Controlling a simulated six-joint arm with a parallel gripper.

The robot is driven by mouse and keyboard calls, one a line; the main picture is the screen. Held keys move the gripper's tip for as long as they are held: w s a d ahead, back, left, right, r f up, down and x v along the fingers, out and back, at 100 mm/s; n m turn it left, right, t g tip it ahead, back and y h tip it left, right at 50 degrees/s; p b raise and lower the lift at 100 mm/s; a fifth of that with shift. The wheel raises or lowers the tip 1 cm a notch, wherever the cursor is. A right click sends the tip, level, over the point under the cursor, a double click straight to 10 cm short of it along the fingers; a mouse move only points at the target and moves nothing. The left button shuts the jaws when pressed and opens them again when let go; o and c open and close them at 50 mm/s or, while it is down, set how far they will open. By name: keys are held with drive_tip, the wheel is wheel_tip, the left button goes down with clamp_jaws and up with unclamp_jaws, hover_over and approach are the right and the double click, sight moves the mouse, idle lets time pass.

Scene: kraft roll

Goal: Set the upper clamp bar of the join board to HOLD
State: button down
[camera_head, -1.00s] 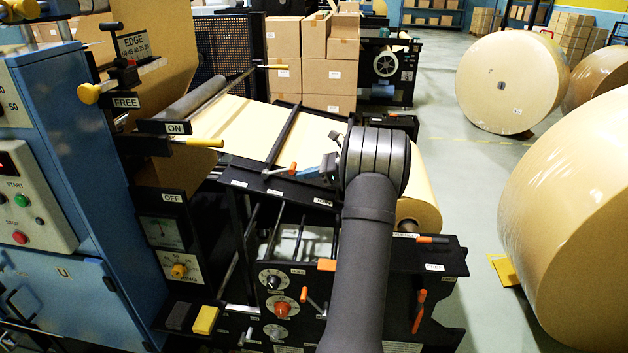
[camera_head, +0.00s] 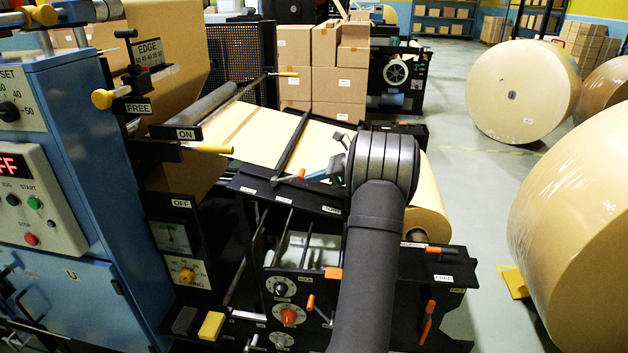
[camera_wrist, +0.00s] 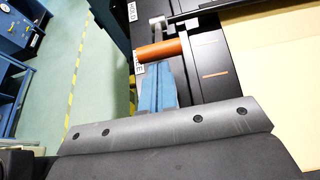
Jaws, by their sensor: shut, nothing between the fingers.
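The join board (camera_head: 262,127) is the sloped table with pale paper across it in the head view. Its upper clamp bar (camera_head: 293,143) is a dark bar across the paper, with an orange handle (camera_head: 289,178) at its near end. My gripper (camera_head: 308,177) is shut and empty, its blue fingers just right of that handle. In the wrist view the fingers (camera_wrist: 156,72) point at the orange handle (camera_wrist: 162,49), very close; contact cannot be told. A HOLD label (camera_wrist: 132,10) shows beyond the handle; a second label (camera_wrist: 138,70) beside it is mostly cut off.
My arm hides the right part of the board. A front panel with dials (camera_head: 285,300) and orange levers (camera_head: 427,320) stands below. A blue cabinet (camera_head: 65,150) is at left, large kraft rolls (camera_head: 580,230) at right. Open floor (camera_head: 475,190) lies between.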

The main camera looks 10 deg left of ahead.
drive_tip(key=shift+a+r+h, duration=0.25)
drive_tip(key=shift+r+h, duration=0.25)
drive_tip(key=shift+r, duration=0.1)
drive_tip(key=shift+a+r+h, duration=0.2)
drive_tip(key=shift+r+h, duration=0.3)
drive_tip(key=shift+r, duration=0.1)
drive_tip(key=a+r+h, duration=0.2)
drive_tip(key=h, duration=0.1)
drive_tip(key=a+r+h, duration=0.2)
drive_tip(key=r+h, duration=0.1)
drive_tip(key=shift+a, duration=0.2)
drive_tip(key=shift+a+r+h, duration=0.15)
drive_tip(key=shift+a+r, duration=0.25)
drive_tip(key=shift+a, duration=0.3)
drive_tip(key=shift+a+r+h, duration=0.15)
drive_tip(key=shift+a+r, duration=0.25)
drive_tip(key=shift+a, duration=0.25)
drive_tip(key=shift+a+r, duration=0.25)
drive_tip(key=shift+a, duration=0.6)
drive_tip(key=shift+a, duration=0.2)
drive_tip(key=shift+s, duration=0.1)
drive_tip(key=v, duration=1.2)
